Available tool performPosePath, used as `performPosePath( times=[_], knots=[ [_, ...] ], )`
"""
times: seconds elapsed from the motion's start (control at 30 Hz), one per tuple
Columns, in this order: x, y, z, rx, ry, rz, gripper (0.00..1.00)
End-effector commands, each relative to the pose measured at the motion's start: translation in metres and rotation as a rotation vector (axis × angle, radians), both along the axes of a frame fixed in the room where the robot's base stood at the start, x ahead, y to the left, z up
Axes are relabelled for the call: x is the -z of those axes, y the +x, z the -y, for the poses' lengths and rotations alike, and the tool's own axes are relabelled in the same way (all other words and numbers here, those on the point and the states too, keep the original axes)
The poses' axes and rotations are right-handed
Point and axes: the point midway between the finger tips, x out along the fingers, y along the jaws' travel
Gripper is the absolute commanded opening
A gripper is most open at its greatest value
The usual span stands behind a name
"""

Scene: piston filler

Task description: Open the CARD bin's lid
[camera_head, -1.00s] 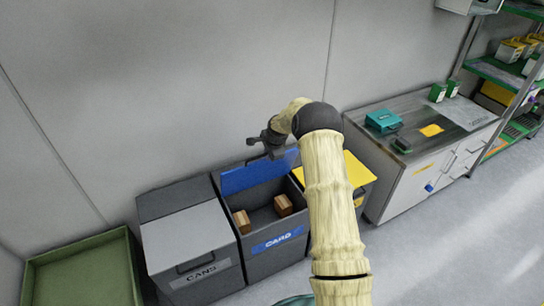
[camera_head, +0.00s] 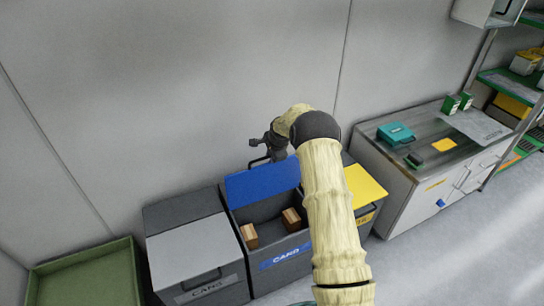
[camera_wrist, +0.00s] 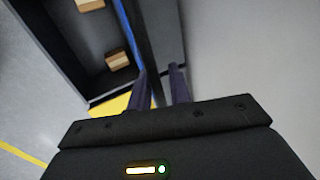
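The CARD bin (camera_head: 284,257) is the dark grey middle bin with a blue label. Its blue lid (camera_head: 262,182) stands raised at the back, with its inner face toward the head camera. Two brown blocks (camera_head: 291,219) show inside the open bin. My gripper (camera_head: 262,152) is at the raised lid's top edge, beside a thin dark loop like a handle. In the wrist view the two fingers (camera_wrist: 160,80) are apart, close to the lid's blue edge (camera_wrist: 130,38). Whether they touch the lid or its handle cannot be told.
The CANS bin (camera_head: 190,252) with a grey lid stands shut on the left. A yellow-lidded bin (camera_head: 365,188) is on the right, partly behind my arm. A green tray (camera_head: 85,275) lies far left. A workbench (camera_head: 400,185) stands right. The wall is close behind the bins.

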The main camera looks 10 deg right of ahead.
Motion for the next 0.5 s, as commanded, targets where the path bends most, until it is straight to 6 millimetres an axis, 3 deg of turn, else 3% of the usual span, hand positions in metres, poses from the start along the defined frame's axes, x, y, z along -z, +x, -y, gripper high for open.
performPosePath(
  times=[0.5],
  knots=[
    [-0.0004, -0.002, 0.0056, 0.007, 0.001, -0.003, 0.28]
  ],
)
